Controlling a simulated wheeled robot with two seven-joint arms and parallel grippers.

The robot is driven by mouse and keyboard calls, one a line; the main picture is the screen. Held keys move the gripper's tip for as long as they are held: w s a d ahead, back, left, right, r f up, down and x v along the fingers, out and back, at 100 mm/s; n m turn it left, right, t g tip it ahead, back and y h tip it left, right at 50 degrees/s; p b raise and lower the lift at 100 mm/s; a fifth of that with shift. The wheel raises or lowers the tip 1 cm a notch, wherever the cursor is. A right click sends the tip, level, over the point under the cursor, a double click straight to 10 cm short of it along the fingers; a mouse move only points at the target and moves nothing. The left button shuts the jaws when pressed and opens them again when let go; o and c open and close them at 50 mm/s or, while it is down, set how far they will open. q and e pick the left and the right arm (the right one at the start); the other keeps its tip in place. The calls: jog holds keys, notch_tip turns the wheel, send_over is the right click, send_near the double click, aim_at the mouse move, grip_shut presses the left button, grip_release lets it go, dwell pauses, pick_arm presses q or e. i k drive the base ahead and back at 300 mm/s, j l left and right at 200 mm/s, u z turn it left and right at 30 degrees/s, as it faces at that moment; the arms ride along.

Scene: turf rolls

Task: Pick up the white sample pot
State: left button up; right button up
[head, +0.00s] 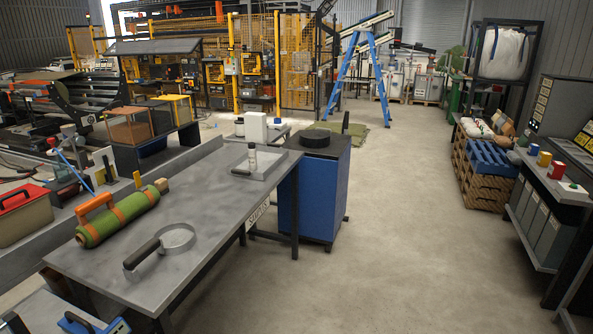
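Several small coloured pots stand in a row on the bench at the right: a blue one (534,149), a yellow one (544,158) and a red one (556,169). A low white item (573,187) lies at the near end of that row; it is too small to tell whether it is a pot. A slim white container with a dark top (252,160) stands upright in a shallow grey tray (270,164) on the grey table. I cannot tell which white item is the sample pot. Neither of my grippers is in view.
The grey table (190,215) holds a green and orange roll (118,216) and a ring-shaped tool with a dark handle (178,238). A blue cabinet (312,195) stands behind it. Wooden crates (476,182) stand at the right. The floor (400,240) between is clear.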

aim_at(252, 152)
jog(key=i+u, duration=0.2)
jog(key=i, duration=0.35)
jog(key=i+l+u, duration=0.2)
jog(key=i, duration=0.35)
jog(key=i+l+z, duration=0.4)
jog(key=i+l, duration=0.25)
jog(key=l, duration=0.15)
